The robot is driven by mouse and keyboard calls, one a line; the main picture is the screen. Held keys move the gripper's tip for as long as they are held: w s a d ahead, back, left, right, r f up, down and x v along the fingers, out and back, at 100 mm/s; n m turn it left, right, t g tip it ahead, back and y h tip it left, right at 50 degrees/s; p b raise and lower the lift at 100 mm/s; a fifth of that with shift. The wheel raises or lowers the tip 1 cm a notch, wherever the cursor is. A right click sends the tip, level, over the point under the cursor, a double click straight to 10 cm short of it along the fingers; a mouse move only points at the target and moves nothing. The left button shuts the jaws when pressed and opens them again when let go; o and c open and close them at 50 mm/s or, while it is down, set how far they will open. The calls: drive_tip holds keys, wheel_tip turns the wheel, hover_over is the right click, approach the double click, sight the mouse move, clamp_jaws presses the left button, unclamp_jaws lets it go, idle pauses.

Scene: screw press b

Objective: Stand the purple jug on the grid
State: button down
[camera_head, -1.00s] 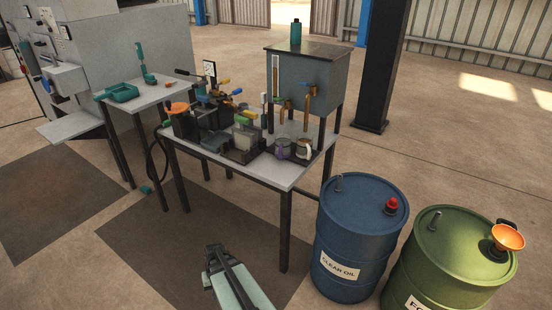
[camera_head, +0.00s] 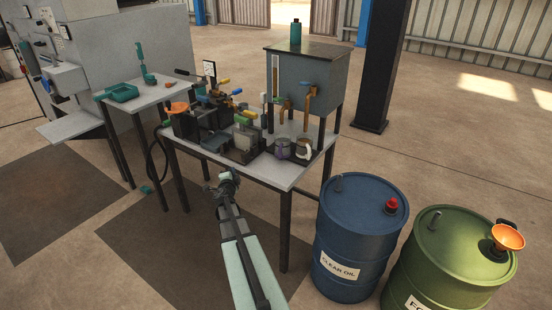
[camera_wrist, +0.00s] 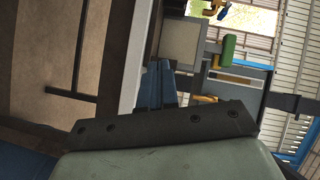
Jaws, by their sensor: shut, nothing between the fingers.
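The purple jug (camera_head: 283,148) stands upright near the front right of the white worktable (camera_head: 258,171), below the taps of the grey tank. It seems to stand at or on a dark, low base, but I cannot make out a grid clearly. My gripper (camera_head: 224,180) is shut and empty, in front of the table's front edge and to the lower left of the jug, well apart from it. In the wrist view its blue fingers (camera_wrist: 159,82) are together. I cannot identify the jug in the wrist view.
A pale jug (camera_head: 303,149) stands close to the right of the purple one. The grey tank (camera_head: 318,82) with taps rises behind. Clamps and dark boxes (camera_head: 242,146) crowd the table's left and middle. A blue drum (camera_head: 360,230) and a green drum (camera_head: 445,265) stand at the right.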

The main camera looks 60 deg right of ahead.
sight(277, 147)
drive_tip(key=s+d+r+m+g+h, duration=0.2)
drive_tip(key=s+m+g, duration=0.4)
drive_tip(key=s, duration=0.1)
drive_tip(key=s+d+r+m+g+h, duration=0.1)
drive_tip(key=s+d+m+g+h, duration=0.1)
drive_tip(key=s+m+g, duration=0.35)
drive_tip(key=d, duration=0.3)
drive_tip(key=s+d, duration=0.1)
drive_tip(key=d, duration=0.6)
drive_tip(key=shift+s, duration=0.3)
drive_tip(key=shift+w+d+t+h, duration=0.3)
drive_tip(key=shift+w+d+t, duration=0.05)
drive_tip(key=shift+w+d, duration=0.85)
drive_tip(key=shift+d, duration=0.25)
drive_tip(key=w+d, duration=0.4)
drive_tip(key=d, duration=0.1)
drive_tip(key=shift+w+d, duration=0.25)
drive_tip(key=shift+d, duration=0.05)
drive_tip(key=shift+s+a, duration=0.1)
